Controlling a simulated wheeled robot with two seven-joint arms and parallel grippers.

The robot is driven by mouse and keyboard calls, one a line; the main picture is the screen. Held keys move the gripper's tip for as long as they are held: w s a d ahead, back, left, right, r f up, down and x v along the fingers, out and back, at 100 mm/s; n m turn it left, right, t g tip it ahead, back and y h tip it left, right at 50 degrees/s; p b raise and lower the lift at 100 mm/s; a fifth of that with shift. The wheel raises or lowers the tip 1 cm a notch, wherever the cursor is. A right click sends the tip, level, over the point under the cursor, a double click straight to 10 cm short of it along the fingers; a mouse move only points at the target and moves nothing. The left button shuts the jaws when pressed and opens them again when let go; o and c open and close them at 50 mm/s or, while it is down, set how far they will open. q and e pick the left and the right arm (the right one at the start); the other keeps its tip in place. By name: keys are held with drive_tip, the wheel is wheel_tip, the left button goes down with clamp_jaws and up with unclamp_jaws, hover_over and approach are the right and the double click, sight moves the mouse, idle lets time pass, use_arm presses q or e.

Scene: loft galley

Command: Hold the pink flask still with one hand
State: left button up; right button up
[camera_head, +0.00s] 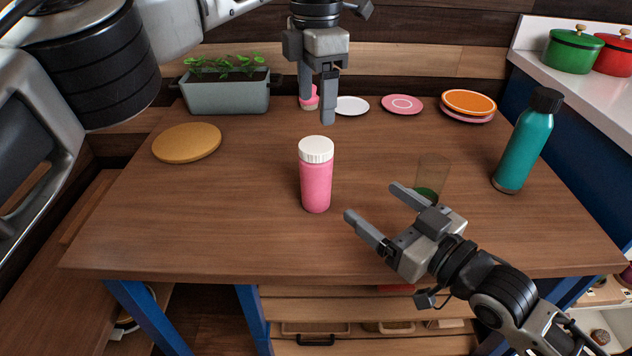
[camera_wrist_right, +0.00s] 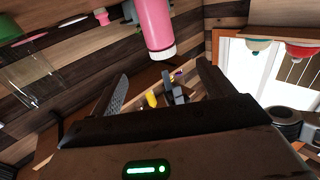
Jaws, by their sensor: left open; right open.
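The pink flask (camera_head: 316,186) stands upright near the middle of the wooden table, with a white ribbed lid on. It also shows in the right wrist view (camera_wrist_right: 152,24), at the top, lid end down in the picture. My right gripper (camera_head: 372,202) is open and empty, to the right of the flask and apart from it, its fingers pointing left towards it. Its two fingers also show in the right wrist view (camera_wrist_right: 162,88) with nothing between them. My left gripper (camera_head: 317,108) is open, fingers down, behind and above the flask, and does not touch it.
A clear glass (camera_head: 432,174) stands just behind my right gripper. A teal bottle (camera_head: 527,145) is at the right. A round wooden board (camera_head: 187,142) and a planter (camera_head: 226,97) are at the left. A small pink-and-white item (camera_head: 310,103) and plates (camera_head: 402,104) lie at the back.

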sight(316, 144)
drive_tip(key=x, duration=1.5)
drive_tip(key=shift+w+a, duration=0.2)
drive_tip(key=shift+w, duration=0.05)
drive_tip(key=shift+f, duration=0.1)
clamp_jaws()
use_arm(q)
drive_tip(key=m, duration=0.4)
drive_tip(key=shift+s, duration=0.1)
drive_tip(key=m, duration=0.4)
drive_tip(key=shift+f+m, duration=0.15)
drive_tip(key=shift+m, duration=0.25)
drive_tip(key=shift+f, duration=3.9)
